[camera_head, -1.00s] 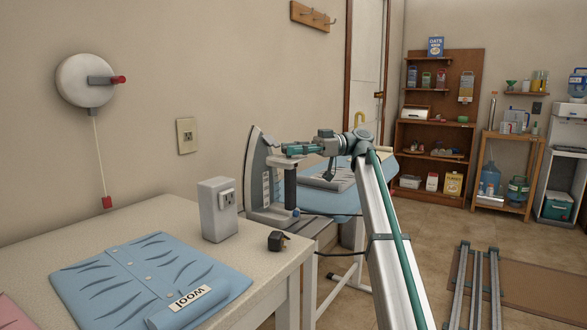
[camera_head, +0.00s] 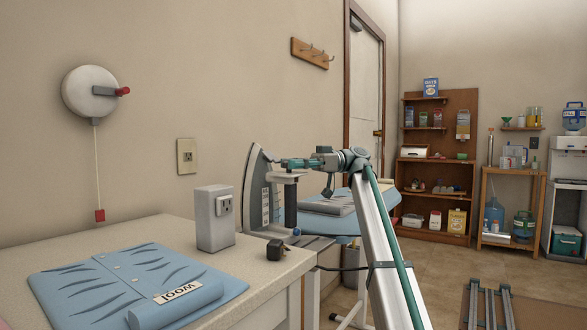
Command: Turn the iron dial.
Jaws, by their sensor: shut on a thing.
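The iron (camera_head: 255,180) stands upright on its heel by the far right corner of the white table, with its tip up and a dark handle post (camera_head: 291,205) on its right side. My gripper (camera_head: 284,163) reaches in from the right at the upper part of the iron, above the handle. Its fingers are shut at the iron, where the dial would be. The dial itself is hidden or too small to make out, so its setting cannot be read.
The table (camera_head: 135,238) holds a folded blue garment labelled wool (camera_head: 100,285), a grey outlet box (camera_head: 215,218) and a black plug (camera_head: 277,246). A blue ironing board (camera_head: 335,205) stands behind my arm. Shelves (camera_head: 438,160) stand at the back.

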